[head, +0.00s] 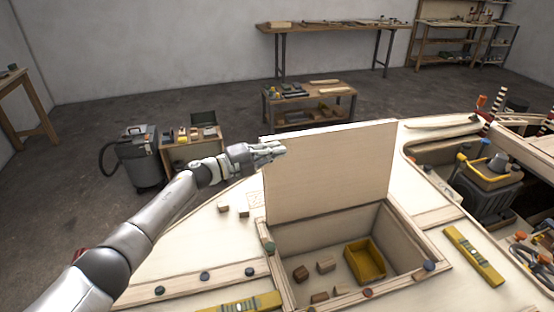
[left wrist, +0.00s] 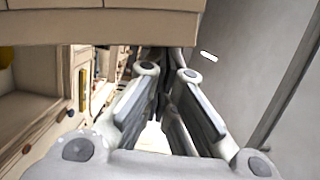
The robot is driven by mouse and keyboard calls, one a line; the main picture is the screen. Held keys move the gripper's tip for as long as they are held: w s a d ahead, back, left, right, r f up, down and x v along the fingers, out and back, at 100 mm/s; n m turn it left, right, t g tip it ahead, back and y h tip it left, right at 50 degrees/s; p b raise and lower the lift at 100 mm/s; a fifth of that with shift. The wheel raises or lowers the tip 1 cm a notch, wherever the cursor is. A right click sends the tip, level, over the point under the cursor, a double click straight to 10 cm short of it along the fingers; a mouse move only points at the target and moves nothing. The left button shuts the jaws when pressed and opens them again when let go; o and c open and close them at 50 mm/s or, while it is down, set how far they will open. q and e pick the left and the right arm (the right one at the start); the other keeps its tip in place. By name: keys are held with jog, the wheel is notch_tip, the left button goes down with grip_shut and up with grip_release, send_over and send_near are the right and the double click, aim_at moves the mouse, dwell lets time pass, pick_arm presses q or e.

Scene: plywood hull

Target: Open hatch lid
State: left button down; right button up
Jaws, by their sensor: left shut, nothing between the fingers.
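The hatch lid (head: 330,172) is a pale plywood panel standing roughly upright at the back edge of the hatch opening, so the compartment (head: 400,240) below is uncovered. My left gripper (head: 281,150) is at the lid's upper left edge, with its fingertips overlapping that edge in the head view. Its fingers are shut and hold nothing. In the left wrist view the fingers (left wrist: 166,62) point forward under a pale wooden panel (left wrist: 100,27), probably the lid. I cannot tell whether they touch it. My right gripper is out of view.
Inside the compartment are a yellow bin (head: 364,262) and several small wood blocks (head: 326,265). Yellow levels (head: 474,256) lie on the deck. At the right, another opening holds a yellow-topped dark container (head: 488,190). A vacuum (head: 143,158) stands on the floor behind my left arm.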

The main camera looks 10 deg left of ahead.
pick_arm(q)
jog(key=shift+w+a, duration=0.1)
jog(key=shift+w, duration=0.2)
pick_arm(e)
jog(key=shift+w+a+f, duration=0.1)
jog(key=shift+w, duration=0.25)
pick_arm(q)
jog(key=shift+r, duration=0.1)
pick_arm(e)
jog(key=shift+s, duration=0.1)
